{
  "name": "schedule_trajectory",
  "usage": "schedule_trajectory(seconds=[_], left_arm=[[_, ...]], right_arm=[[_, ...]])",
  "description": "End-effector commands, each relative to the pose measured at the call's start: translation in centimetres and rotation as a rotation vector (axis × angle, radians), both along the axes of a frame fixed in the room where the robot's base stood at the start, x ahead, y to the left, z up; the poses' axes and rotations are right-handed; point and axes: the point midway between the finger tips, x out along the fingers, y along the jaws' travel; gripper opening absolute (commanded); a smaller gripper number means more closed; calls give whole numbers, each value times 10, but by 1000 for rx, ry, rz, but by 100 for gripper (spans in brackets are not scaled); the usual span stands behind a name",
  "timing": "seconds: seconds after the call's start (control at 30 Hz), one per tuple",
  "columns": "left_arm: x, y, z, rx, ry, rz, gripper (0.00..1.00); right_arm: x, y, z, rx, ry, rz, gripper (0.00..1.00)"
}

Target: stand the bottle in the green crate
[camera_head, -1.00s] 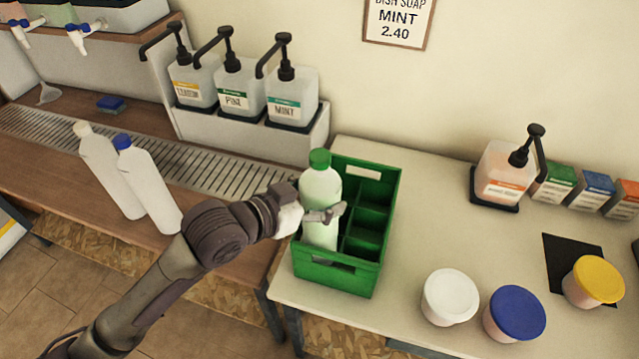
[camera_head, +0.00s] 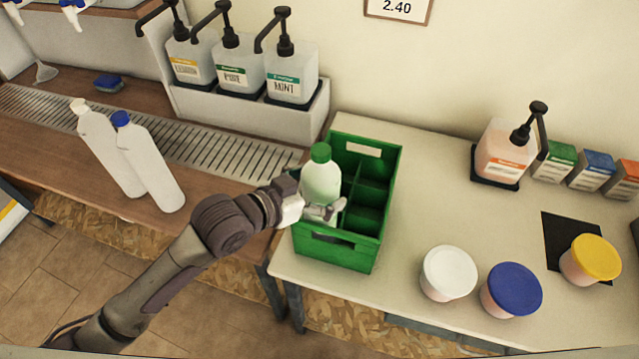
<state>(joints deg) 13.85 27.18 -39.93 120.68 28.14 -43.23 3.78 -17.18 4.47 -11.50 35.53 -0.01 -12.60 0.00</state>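The bottle (camera_head: 321,178), pale green with a green cap, stands roughly upright in the front left part of the green crate (camera_head: 345,255). Its lower part is hidden behind the crate's front wall, so I cannot tell whether it touches the crate floor. My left gripper (camera_head: 325,211) is closed around the bottle's body near the height of the crate's rim. The other crate compartments in view look empty. My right gripper is not in view.
The crate sits on a pale counter (camera_head: 430,205) at its left end. Two white bottles (camera_head: 105,150) (camera_head: 150,165) stand on the wooden counter at left. Pump dispensers (camera_head: 290,78) stand behind. Tubs with white (camera_head: 449,270), blue (camera_head: 514,288) and yellow (camera_head: 593,257) lids are at right.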

Motion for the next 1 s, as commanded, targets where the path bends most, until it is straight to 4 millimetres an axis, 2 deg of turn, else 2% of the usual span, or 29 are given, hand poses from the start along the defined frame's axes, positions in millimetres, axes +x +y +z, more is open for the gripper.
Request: schedule_trajectory(seconds=[0.27, 0.37, 0.7, 1.0], left_arm=[[0, 0, 2, -1, -1, 0, 100], [-4, 6, 5, 0, -2, 1, 100], [-48, 54, 30, 4, 0, 1, 100], [-72, 81, 47, 1, -1, 1, 100]], right_arm=[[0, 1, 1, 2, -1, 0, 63], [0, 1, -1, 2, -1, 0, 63], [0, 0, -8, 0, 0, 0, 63], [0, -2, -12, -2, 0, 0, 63]])
